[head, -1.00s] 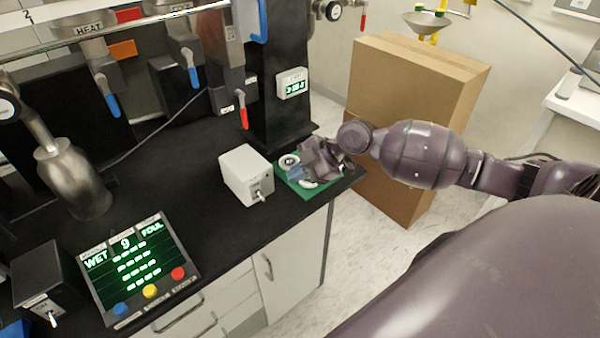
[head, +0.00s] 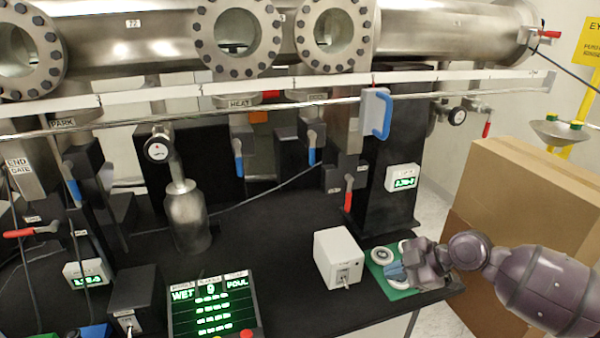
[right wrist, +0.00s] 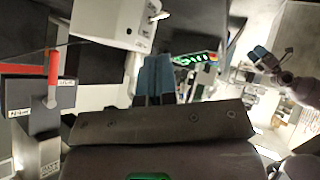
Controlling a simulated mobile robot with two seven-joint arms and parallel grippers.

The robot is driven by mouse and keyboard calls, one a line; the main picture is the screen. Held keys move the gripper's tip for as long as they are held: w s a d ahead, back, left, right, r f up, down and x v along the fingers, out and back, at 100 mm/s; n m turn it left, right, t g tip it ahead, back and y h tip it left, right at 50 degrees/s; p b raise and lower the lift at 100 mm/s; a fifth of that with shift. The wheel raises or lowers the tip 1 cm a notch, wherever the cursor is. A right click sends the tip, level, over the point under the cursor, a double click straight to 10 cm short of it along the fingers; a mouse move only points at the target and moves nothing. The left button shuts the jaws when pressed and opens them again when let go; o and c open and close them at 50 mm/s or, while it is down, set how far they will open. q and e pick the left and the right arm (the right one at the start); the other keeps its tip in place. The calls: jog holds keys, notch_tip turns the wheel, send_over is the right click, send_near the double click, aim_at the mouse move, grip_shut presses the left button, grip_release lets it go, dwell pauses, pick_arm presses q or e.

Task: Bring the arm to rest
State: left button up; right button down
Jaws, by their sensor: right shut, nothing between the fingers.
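My right gripper (head: 398,272) is at the right end of the black bench, over or beside a green mat (head: 402,293) with pale round parts (head: 382,255). Its blue fingertips also show in the right wrist view (right wrist: 154,80), side by side and shut, with nothing between them. I cannot tell whether the fingers touch the mat. My right arm (head: 550,285) reaches in from the right. The left gripper is not in the head view. A second arm-like shape with blue tips (right wrist: 262,55) shows small at the right of the right wrist view.
A white switch box (head: 338,258) stands just left of the gripper. A lit panel (head: 212,305) sits at front middle. A black column with a small display (head: 404,177) rises behind. A cardboard box (head: 520,190) stands right of the bench. Valves and pipes line the back.

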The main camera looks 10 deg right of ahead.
jog(key=m+t+h, duration=0.1)
jog(key=m+t, duration=0.1)
jog(key=w+f+m+t+h, duration=0.1)
jog(key=m+t, duration=0.1)
jog(key=m, duration=0.1)
jog(key=w+f+m+t+h, duration=0.1)
jog(key=m+t, duration=0.1)
jog(key=m, duration=0.1)
jog(key=shift+a+f, duration=0.15)
jog(key=shift+f, duration=0.1)
jog(key=s+a+f+m+h, duration=0.1)
jog(key=s+f+m+h, duration=0.1)
jog(key=s+f+m, duration=0.2)
jog(key=s+a+f+m+h, duration=0.2)
jog(key=s+f+m+h, duration=0.1)
jog(key=s+f, duration=0.8)
jog(key=s, duration=0.5)
jog(key=shift+s+f+m, duration=0.2)
jog(key=shift+s+m, duration=0.2)
